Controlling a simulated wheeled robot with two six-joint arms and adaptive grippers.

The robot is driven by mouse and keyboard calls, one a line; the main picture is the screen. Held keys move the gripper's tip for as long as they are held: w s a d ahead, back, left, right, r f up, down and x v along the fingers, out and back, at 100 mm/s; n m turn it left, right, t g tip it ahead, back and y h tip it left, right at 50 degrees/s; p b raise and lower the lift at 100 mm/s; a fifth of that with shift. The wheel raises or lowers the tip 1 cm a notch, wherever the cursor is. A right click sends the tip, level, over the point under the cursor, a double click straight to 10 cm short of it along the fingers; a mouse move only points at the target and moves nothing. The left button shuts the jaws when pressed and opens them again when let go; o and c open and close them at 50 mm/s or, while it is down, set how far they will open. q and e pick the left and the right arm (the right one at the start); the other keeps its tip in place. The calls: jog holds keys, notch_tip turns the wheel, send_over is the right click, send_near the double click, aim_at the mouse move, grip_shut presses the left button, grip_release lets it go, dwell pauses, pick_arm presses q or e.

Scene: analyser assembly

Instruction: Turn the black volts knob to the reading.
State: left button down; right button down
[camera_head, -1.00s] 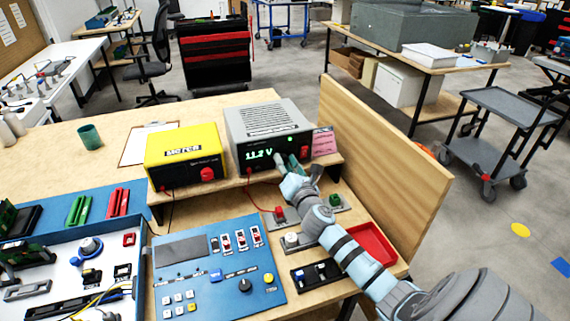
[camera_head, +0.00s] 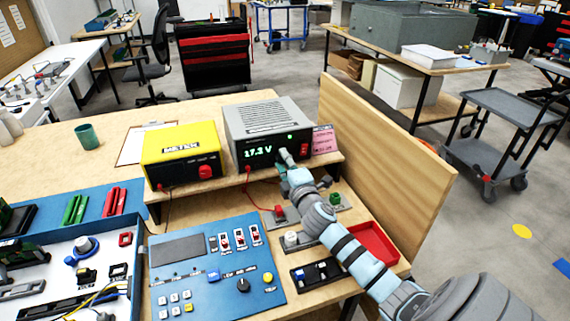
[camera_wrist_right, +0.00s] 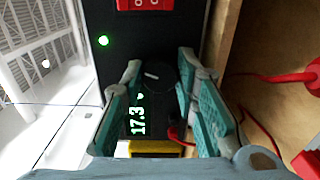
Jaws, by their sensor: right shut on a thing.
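The grey power supply (camera_head: 268,122) stands on the wooden shelf, its green display (camera_head: 258,153) lit and reading about 17.3 V. The display also shows sideways in the right wrist view (camera_wrist_right: 137,121). My right gripper (camera_head: 287,158) is at the supply's front panel. In the right wrist view its two fingers are on either side of the black volts knob (camera_wrist_right: 157,75), which has a pale pointer mark, and they are shut on it. In the head view the gripper hides the knob. My left gripper is not in view.
A pink note (camera_head: 324,139) stands right of the supply; its writing is too small to read. The yellow meter (camera_head: 181,155) is to the left. A red lead (camera_head: 251,194) hangs below the supply. A tall wooden panel (camera_head: 380,165) bounds the right side.

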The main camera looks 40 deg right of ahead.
jog(key=m+b, duration=0.1)
jog(key=m, duration=0.3)
jog(key=m+b, duration=0.1)
jog(key=m, duration=0.3)
jog(key=m+b, duration=0.1)
jog(key=m, duration=0.3)
jog(key=shift+f, duration=0.35)
jog(key=shift+b, duration=0.3)
jog(key=c, duration=1.3)
grip_release()
jog(key=shift+r, duration=0.15)
